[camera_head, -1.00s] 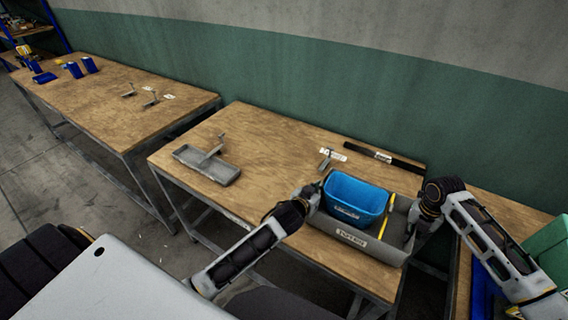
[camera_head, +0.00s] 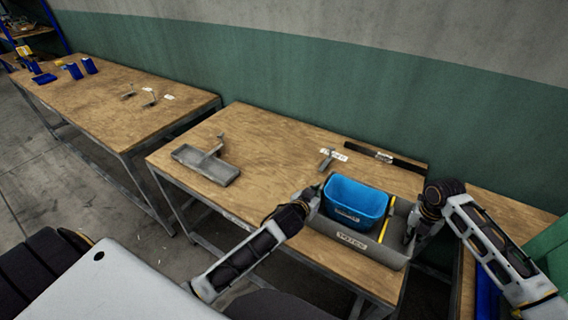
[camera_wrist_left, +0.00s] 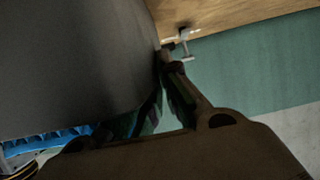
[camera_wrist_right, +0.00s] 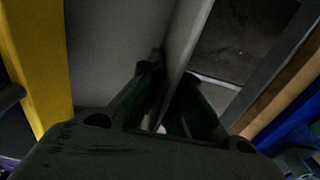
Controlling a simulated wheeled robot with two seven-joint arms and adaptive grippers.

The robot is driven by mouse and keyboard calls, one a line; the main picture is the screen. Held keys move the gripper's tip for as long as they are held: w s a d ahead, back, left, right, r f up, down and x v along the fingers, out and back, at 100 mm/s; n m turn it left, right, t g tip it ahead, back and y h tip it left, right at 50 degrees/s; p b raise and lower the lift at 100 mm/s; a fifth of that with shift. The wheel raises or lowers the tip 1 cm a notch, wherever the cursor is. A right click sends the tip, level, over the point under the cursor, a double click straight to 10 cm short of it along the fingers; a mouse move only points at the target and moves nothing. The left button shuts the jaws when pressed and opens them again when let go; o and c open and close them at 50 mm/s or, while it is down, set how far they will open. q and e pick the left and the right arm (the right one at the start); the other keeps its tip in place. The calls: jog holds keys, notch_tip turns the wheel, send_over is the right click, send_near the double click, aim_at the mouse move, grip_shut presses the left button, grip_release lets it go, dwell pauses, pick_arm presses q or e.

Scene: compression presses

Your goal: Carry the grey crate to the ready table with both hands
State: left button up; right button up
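The grey crate (camera_head: 338,239) is at the front right of the middle wooden table (camera_head: 270,150). It holds a blue bin (camera_head: 356,203) and a yellow strip (camera_head: 386,218), and has a pale label on its front. I cannot tell whether it rests on the tabletop or hangs just above it. My left gripper (camera_head: 314,205) is at its left wall; in the left wrist view the fingers (camera_wrist_left: 166,70) close at the edge of a large grey surface. My right gripper (camera_head: 408,238) is at its right wall; in the right wrist view the wall passes between the fingers (camera_wrist_right: 164,80).
A grey tray-like part (camera_head: 205,165), a small metal part (camera_head: 327,159) and a black bar (camera_head: 385,157) lie on the middle table. Another table (camera_head: 110,105) with blue bins (camera_head: 75,71) stands left across a gap. A green container (camera_head: 550,245) is at right.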

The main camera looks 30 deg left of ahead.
pick_arm(q)
jog(key=o, duration=0.4)
jog(key=shift+c, duration=0.2)
pick_arm(e)
jog(key=o, duration=0.4)
jog(key=shift+c, duration=0.2)
pick_arm(q)
jog(key=shift+s+r, duration=0.1)
jog(key=v, duration=1.1)
jog(key=shift+s, duration=0.35)
jog(key=shift+r, duration=0.15)
pick_arm(e)
jog(key=shift+r, duration=0.1)
jog(key=shift+r, duration=5.95)
jog(key=shift+f, duration=0.1)
